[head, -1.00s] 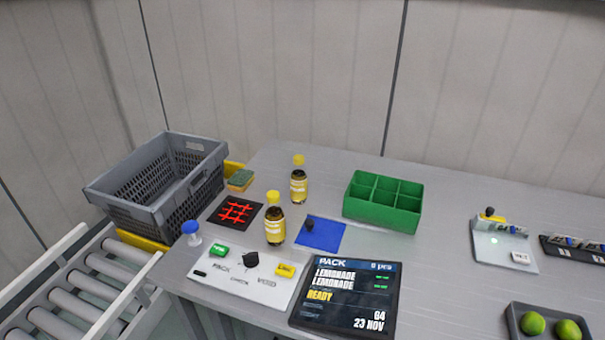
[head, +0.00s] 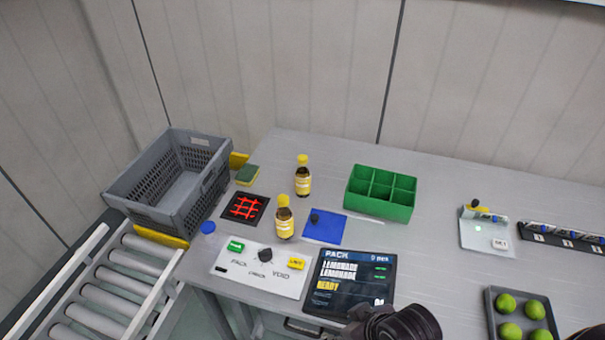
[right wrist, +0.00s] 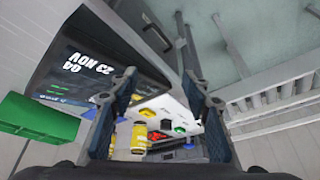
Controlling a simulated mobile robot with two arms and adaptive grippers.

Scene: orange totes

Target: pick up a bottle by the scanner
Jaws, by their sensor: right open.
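Two brown bottles with yellow caps and yellow labels stand upright on the table in the head view. The nearer bottle (head: 284,218) is just right of the black scanner pad with a red grid (head: 245,207); the farther bottle (head: 303,176) is behind it, up and right of the pad. My right gripper (right wrist: 158,88) is open and empty, its two fingers apart in the right wrist view, with a yellow-labelled bottle (right wrist: 138,135) beyond them. In the head view, dark parts of my right arm show at the bottom, in front of the screen. My left gripper is not in view.
A green divided box (head: 381,211) stands right of the bottles, beyond a blue mat (head: 334,234). A button panel (head: 248,281) and a tilted screen (head: 385,268) lie in front. A grey crate (head: 140,217) and roller conveyor are at left; limes in a tray (head: 491,304) at right.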

